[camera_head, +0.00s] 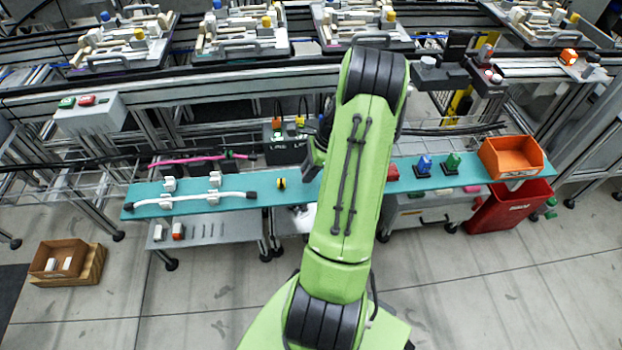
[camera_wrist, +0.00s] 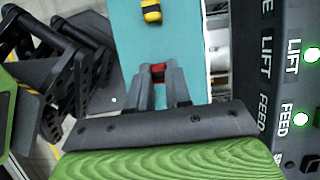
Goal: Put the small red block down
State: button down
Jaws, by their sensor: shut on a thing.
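The small red block (camera_wrist: 158,69) shows between the two fingertips of my gripper (camera_wrist: 158,75) in the wrist view. My gripper is shut on it, and the fingers cover much of it. The teal shelf (camera_wrist: 182,30) lies beneath; I cannot tell whether the block touches it. The teal shelf (camera_head: 235,203) runs across the picture there. Another red piece (camera_head: 392,173) sits on the shelf just right of my arm, partly covered by it.
A yellow and black piece (camera_wrist: 151,11) lies on the shelf beyond the fingertips. A dark panel (camera_wrist: 275,80) marked LIFT and FEED stands close right of my gripper. Blue (camera_head: 424,166) and green (camera_head: 452,163) pieces and an orange bin (camera_head: 512,158) are farther right; a white cable (camera_head: 205,198) lies left.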

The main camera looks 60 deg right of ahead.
notch_tip(320, 180, down, 2)
jog(key=shift+r, duration=0.15)
jog(key=c, duration=1.1)
grip_release()
jog(key=shift+o, duration=0.2)
